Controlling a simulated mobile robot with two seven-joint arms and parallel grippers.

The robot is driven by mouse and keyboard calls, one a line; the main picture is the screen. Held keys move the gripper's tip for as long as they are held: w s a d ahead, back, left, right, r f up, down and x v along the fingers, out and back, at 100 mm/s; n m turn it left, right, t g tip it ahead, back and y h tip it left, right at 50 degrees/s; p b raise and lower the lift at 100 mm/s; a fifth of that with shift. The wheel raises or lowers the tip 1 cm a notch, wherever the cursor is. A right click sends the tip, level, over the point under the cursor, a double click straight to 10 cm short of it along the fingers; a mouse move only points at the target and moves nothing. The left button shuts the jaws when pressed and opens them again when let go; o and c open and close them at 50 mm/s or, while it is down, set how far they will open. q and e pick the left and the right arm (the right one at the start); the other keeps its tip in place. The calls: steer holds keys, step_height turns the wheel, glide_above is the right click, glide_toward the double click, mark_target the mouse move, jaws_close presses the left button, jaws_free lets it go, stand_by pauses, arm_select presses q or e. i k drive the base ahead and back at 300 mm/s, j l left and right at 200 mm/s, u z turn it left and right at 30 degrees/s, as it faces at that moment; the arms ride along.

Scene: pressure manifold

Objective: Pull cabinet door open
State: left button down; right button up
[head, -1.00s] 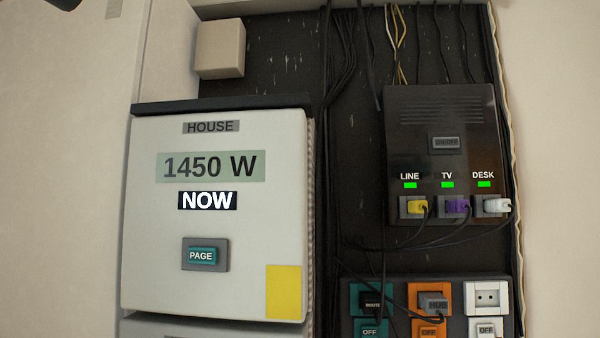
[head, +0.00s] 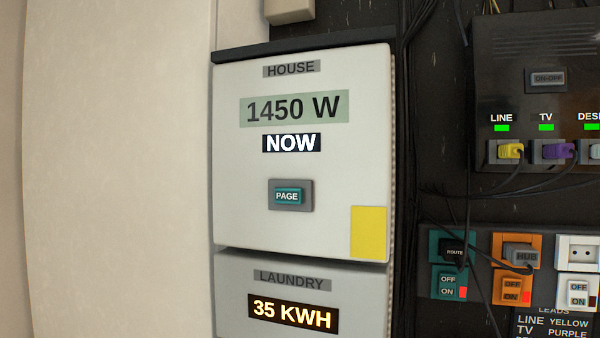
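No cabinet door with a handle can be made out for certain. A tall pale panel (head: 120,170) fills the left of the head view, with a vertical edge near the far left. Whether it is an opened door or a cabinet wall, I cannot tell. To its right is the dark cabinet interior (head: 440,100), exposed with its fittings. Neither of my grippers is in view.
A white HOUSE meter (head: 230,200) reads 1450 W, above a LAUNDRY meter (head: 235,300) reading 35 KWH. At right are a black box (head: 510,80) with LINE and TV plugs, a switched socket strip (head: 478,235) and loose dark cables.

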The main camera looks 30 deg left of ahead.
mark_target(118, 104)
steer(key=u, duration=1.85)
steer(key=k+j, duration=0.05)
